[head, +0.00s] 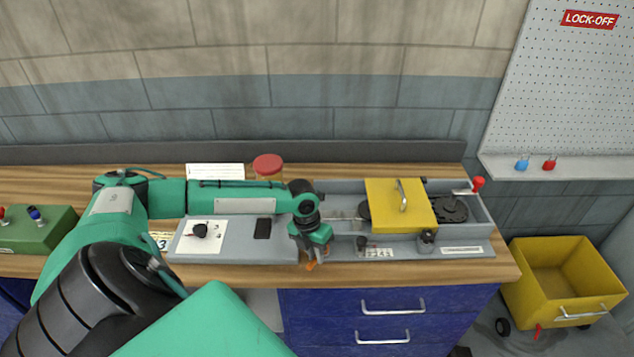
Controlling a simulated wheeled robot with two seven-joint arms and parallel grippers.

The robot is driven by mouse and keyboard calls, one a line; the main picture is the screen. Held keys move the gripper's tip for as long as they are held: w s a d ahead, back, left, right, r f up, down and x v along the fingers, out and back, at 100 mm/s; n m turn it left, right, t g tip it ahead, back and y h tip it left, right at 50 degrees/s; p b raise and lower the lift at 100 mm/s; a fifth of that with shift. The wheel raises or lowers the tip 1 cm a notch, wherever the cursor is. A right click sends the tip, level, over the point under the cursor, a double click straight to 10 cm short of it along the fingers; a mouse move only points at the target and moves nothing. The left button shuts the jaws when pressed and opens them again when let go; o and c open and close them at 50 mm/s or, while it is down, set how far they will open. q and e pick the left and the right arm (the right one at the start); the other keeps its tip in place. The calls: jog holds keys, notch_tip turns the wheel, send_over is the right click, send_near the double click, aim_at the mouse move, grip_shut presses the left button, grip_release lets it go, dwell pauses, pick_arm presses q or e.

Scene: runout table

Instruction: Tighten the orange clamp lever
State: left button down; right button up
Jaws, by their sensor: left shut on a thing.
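The orange clamp lever (311,266) shows as a small orange piece at the front edge of the grey machine on the table. My left gripper (311,258) points down over it and is shut on it. The gripper and wrist hide most of the lever, so its angle cannot be told. My left arm reaches in from the left across the table. My right gripper is not in view.
The grey machine (470,251) carries a yellow cover (388,195) with a handle and a red-knobbed lever (478,184) at right. A red-lidded jar (268,164) stands behind my arm. A green box (40,230) is at left. A yellow cart (560,290) stands right of the table.

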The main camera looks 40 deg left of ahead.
pick_arm(q)
jog(key=shift+a+r, duration=0.1)
jog(key=shift+a, duration=0.1)
